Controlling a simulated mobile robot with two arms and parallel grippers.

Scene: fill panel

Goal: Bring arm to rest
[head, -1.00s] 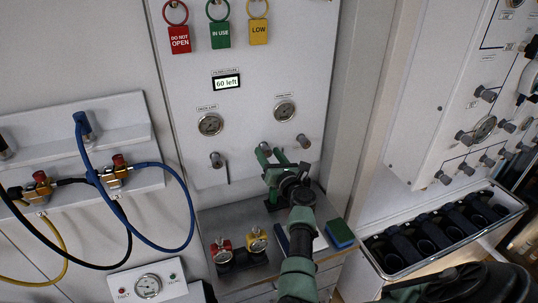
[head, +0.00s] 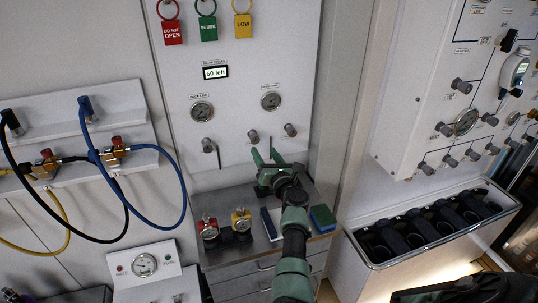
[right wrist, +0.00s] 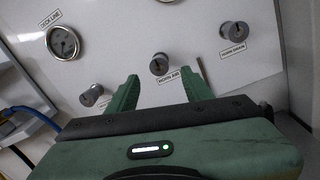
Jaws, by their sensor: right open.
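My right gripper (head: 266,153) is in front of the lower part of the white panel (head: 240,105), above the metal counter. Its two green fingers are apart with nothing between them. In the right wrist view the open fingers (right wrist: 160,90) point at the panel, just below the middle knob (right wrist: 159,63), and look clear of it. The right arm comes up from the bottom of the head view. My left gripper is not in view.
A steel counter (head: 258,245) below holds a red valve (head: 208,228), a yellow valve (head: 241,219) and a green-and-blue block (head: 322,217). Blue, black and yellow hoses hang at left. A bin (head: 440,245) with dark cups stands at right.

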